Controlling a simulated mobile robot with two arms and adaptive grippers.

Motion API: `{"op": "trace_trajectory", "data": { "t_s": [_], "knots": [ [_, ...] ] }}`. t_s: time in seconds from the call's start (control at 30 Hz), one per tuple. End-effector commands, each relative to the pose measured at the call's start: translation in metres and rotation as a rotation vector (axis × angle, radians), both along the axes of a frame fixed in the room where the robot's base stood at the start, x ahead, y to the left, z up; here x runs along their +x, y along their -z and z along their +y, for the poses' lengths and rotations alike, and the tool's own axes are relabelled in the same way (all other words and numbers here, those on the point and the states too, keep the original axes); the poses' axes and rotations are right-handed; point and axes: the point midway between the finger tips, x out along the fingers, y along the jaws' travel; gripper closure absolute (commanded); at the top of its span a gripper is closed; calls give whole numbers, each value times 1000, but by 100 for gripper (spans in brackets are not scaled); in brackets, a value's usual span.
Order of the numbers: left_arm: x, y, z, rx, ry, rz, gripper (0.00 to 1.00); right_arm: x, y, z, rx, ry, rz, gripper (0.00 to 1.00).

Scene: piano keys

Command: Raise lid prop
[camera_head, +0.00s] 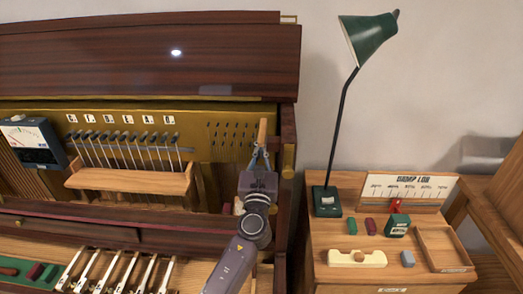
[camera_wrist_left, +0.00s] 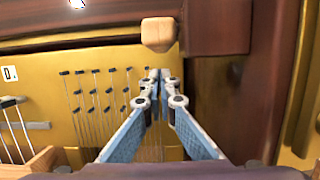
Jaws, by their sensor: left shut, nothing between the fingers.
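The raised dark wooden piano lid (camera_head: 150,60) stands across the back. A light wooden prop (camera_head: 262,131) stands upright at the right end of the gold plate, under the lid's right side. In the left wrist view the prop's blunt end (camera_wrist_left: 158,33) shows just above my fingertips. My left gripper (camera_head: 261,152) is shut and empty, its fingertips (camera_wrist_left: 160,76) together just below the prop's end in that view. I cannot tell whether they touch it. The lower part of the prop is hidden. My right gripper is not in view.
Tuning pins (camera_head: 232,135), hammers and a wooden rail (camera_head: 130,181) lie left of the gripper. The dark case side (camera_head: 287,150) is close on the right. A meter (camera_head: 32,140) sits far left. A side table with a green lamp (camera_head: 368,36) and small blocks stands right.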

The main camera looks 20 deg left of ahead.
Motion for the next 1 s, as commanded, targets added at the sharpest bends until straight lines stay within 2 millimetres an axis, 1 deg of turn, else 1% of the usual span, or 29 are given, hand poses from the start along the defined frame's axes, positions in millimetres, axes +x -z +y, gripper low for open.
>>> {"op": "trace_trajectory", "data": {
  "t_s": [0.03,0.17,0.63,0.77,0.9,1.0],
  "knots": [
    [0,-9,0,-1,0,0,100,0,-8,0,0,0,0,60],
    [0,-15,0,-1,0,1,100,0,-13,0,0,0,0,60],
    [-1,-16,0,0,0,0,100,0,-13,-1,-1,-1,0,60],
    [0,-15,0,2,0,-8,100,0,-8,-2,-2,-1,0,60],
    [0,-13,0,9,0,-29,100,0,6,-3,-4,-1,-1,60],
    [1,-16,0,13,0,-41,100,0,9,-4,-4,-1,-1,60]
  ]
}}
